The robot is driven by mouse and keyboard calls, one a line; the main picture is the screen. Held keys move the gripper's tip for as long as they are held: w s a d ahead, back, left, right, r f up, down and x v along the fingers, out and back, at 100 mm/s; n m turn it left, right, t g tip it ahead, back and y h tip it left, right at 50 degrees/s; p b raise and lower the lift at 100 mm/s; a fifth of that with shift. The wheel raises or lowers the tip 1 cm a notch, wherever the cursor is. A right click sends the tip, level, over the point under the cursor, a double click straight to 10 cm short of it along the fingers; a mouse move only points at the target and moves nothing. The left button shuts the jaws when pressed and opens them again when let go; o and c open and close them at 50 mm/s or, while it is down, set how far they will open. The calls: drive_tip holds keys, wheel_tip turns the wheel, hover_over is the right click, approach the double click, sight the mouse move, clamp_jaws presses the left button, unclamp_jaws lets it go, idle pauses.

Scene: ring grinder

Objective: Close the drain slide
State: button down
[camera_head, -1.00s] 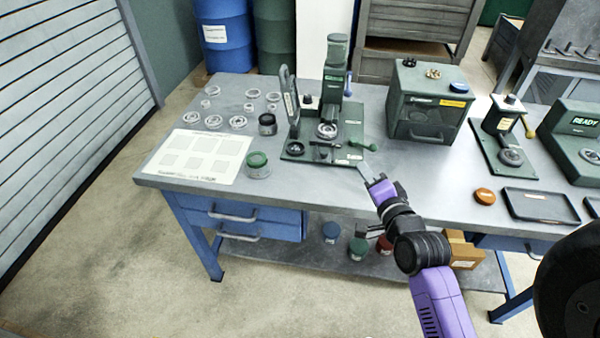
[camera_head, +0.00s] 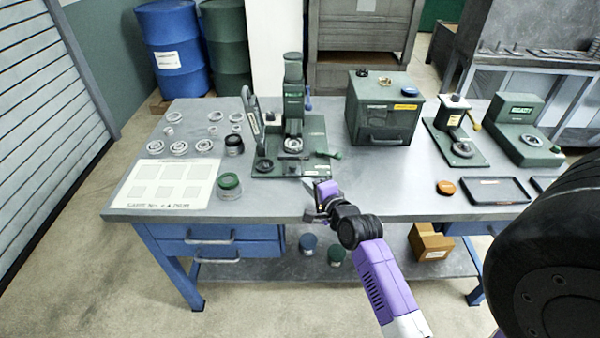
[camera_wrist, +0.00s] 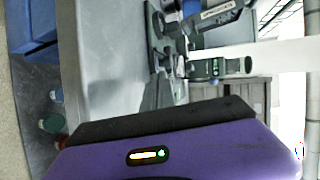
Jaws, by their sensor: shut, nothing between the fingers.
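The green ring grinder (camera_head: 293,105) stands upright on a flat green base plate (camera_head: 262,170) on the grey bench. It also shows sideways in the wrist view (camera_wrist: 205,69). A short lever with a green knob (camera_head: 336,155) sticks out at the plate's right side. Small dark fittings sit along the plate's front; I cannot tell which part is the drain slide, or its position. My gripper (camera_head: 310,184) is shut and empty, just in front of the plate's right front corner, seemingly apart from it. Its fingertips are not clear in the wrist view.
A green box (camera_head: 384,115) and a second small press (camera_head: 452,120) stand to the right. An orange disc (camera_head: 446,187) and a black tray (camera_head: 489,190) lie near the front edge.

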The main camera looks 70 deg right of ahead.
sight(300, 174)
drive_tip(key=x, duration=0.2)
drive_tip(key=r+x, duration=0.1)
drive_tip(key=x, duration=0.2)
drive_tip(key=shift+w+d+p, duration=0.3)
drive_tip(key=shift+p, duration=0.1)
drive_tip(key=d, duration=0.1)
drive_tip(key=w+d+b, duration=0.1)
drive_tip(key=shift+d+f, duration=0.1)
drive_tip(key=shift+d, duration=0.25)
drive_tip(key=shift+w+d, duration=0.15)
drive_tip(key=shift+d, duration=0.2)
